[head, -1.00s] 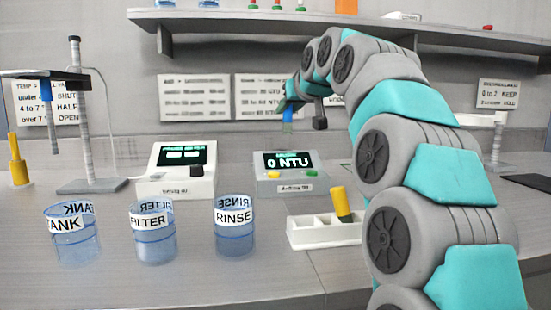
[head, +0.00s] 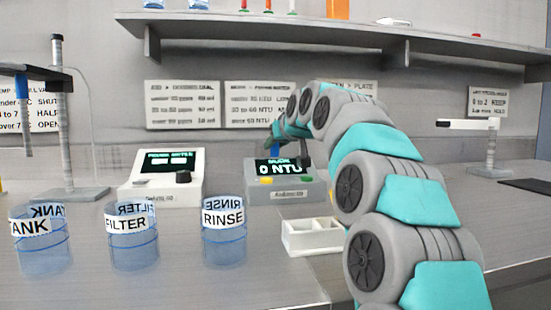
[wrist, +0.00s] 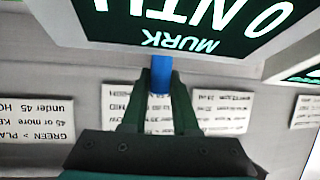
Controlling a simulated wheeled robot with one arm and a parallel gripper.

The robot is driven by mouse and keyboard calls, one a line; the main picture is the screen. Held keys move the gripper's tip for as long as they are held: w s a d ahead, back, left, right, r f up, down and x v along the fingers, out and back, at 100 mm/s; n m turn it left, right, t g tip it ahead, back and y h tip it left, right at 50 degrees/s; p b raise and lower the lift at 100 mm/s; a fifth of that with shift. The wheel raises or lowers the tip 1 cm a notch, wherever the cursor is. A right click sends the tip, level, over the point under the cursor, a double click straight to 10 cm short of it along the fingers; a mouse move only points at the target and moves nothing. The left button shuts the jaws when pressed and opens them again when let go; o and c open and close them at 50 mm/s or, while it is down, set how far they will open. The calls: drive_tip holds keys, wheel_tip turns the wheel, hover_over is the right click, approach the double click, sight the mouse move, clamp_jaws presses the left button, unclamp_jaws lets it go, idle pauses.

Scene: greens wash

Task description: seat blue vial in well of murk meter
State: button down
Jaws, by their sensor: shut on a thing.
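The murk meter (head: 292,188) is a grey box on the bench with a dark screen reading "0 NTU". Its screen also fills the top of the wrist view (wrist: 215,25). My gripper (head: 276,141) is over the meter's rear. It is shut on the blue vial (head: 275,153), whose blue top shows between the fingers in the wrist view (wrist: 161,74). The vial looks upright in the head view, and its lower part is hidden behind the screen. The well is hidden, so I cannot tell whether the vial is inside it.
A white meter (head: 162,180) with a black knob stands to the left. Beakers labelled TANK (head: 41,245), FILTER (head: 131,240) and RINSE (head: 223,235) stand in front. A white rack (head: 311,238) is near my arm. A shelf (head: 300,30) runs above.

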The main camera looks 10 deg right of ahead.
drive_tip(key=shift+f, duration=0.9)
drive_tip(key=c, duration=0.7)
unclamp_jaws()
drive_tip(key=shift+r, duration=0.1)
drive_tip(key=shift+s, duration=0.1)
drive_tip(key=v, duration=1)
drive_tip(key=shift+s+r, duration=0.3)
drive_tip(key=shift+s, duration=0.05)
drive_tip(key=shift+s+d+r+b, duration=0.15)
drive_tip(key=shift+s+b, duration=0.15)
drive_tip(key=shift+s, duration=0.2)
